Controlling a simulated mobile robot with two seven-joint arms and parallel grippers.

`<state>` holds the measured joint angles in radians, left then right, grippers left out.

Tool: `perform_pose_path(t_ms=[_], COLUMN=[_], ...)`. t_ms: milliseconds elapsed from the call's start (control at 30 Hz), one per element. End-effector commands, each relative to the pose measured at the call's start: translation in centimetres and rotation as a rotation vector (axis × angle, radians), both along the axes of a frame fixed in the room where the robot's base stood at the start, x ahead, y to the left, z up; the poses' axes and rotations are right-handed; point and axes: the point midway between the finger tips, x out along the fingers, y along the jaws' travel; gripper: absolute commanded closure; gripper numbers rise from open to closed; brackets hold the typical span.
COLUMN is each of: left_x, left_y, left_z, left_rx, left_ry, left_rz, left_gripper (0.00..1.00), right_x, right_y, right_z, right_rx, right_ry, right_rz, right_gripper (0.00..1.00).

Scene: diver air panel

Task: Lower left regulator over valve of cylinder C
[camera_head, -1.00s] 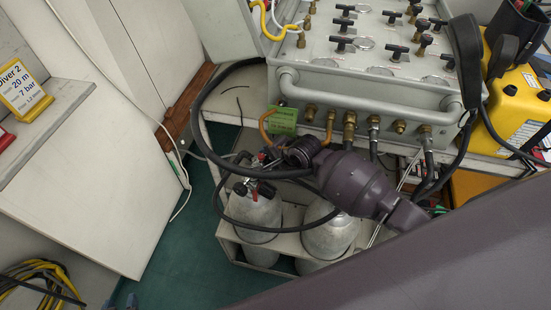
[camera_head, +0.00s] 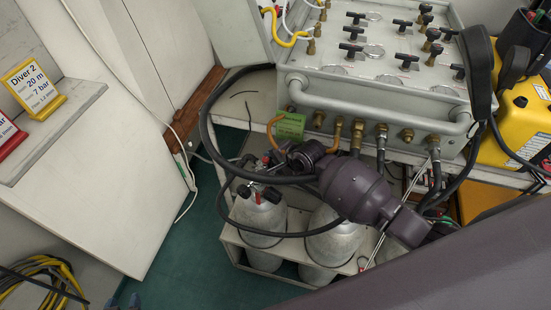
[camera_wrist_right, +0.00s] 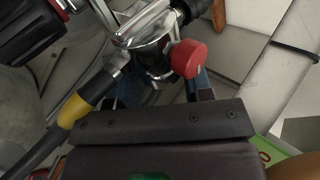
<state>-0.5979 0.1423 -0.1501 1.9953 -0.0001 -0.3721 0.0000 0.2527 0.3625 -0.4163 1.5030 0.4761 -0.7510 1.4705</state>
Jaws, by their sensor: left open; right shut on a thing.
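My right gripper (camera_head: 286,156) reaches in from the right and is shut on a regulator (camera_head: 268,159), above and behind the grey cylinders. In the right wrist view the regulator (camera_wrist_right: 155,50) is a shiny metal body with a red knob (camera_wrist_right: 188,59), between my fingers (camera_wrist_right: 165,88). A black hose with a yellow sleeve (camera_wrist_right: 75,108) runs from it. A left cylinder (camera_head: 258,215) has a black valve with red parts (camera_head: 262,194). The regulator is apart from this valve. A second cylinder (camera_head: 333,240) stands right of it, its top partly hidden by my arm. I cannot read which is C. My left gripper is out of view.
The cylinders stand in a pale rack (camera_head: 228,240). Behind is the grey air panel (camera_head: 375,95) with brass fittings and a front rail. A green card (camera_head: 290,126) hangs near my gripper. A black hose (camera_head: 205,120) loops left. Green floor (camera_head: 195,245) lies open at left.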

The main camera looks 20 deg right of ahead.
Motion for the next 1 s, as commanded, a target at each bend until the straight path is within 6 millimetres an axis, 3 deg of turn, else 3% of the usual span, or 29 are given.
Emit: perform_pose_path(t_ms=[1000], left_x=[0.0], left_y=[0.0], left_z=[0.0], left_rx=[0.001], left_ry=[-0.001], left_rz=[-0.001], left_gripper=[0.57], right_x=[0.1], right_y=[0.1], right_z=[-1.1], right_rx=[0.003], right_ry=[-0.003], right_rz=[-0.001], right_gripper=[0.99])
